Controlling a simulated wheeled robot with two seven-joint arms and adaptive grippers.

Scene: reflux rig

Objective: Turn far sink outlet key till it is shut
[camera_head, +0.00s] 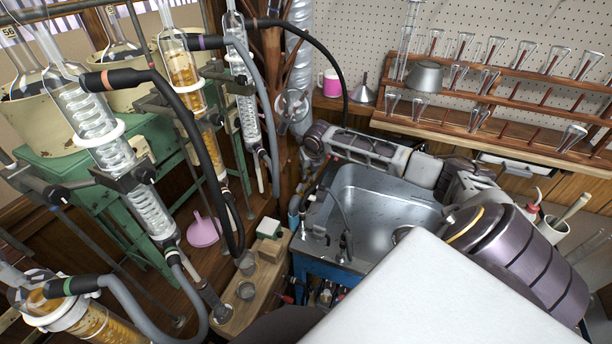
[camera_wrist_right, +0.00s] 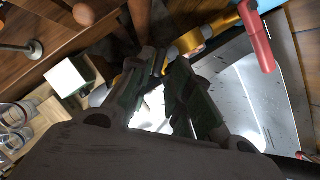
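The metal sink (camera_head: 385,205) stands in the middle of the head view, with small taps (camera_head: 344,245) on its left rim. My right arm reaches behind it, and my right gripper (camera_head: 306,158) is at the far left corner. In the right wrist view its dark fingers (camera_wrist_right: 168,75) point at brass outlet fittings (camera_wrist_right: 190,41). A gap shows between the fingers; whether they pinch something at the tips is unclear. A red key or handle (camera_wrist_right: 258,38) sits beside the brass, apart from the fingers. The outlet key is too small to tell in the head view. My left gripper is not in view.
Glass condensers and hoses (camera_head: 205,150) crowd the left. A wooden block with small cups (camera_head: 246,291) stands left of the sink. A wooden rack with glassware (camera_head: 500,95), a funnel (camera_head: 363,94) and a pink mug (camera_head: 331,84) are behind. A white cube (camera_wrist_right: 70,80) is near the fingers.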

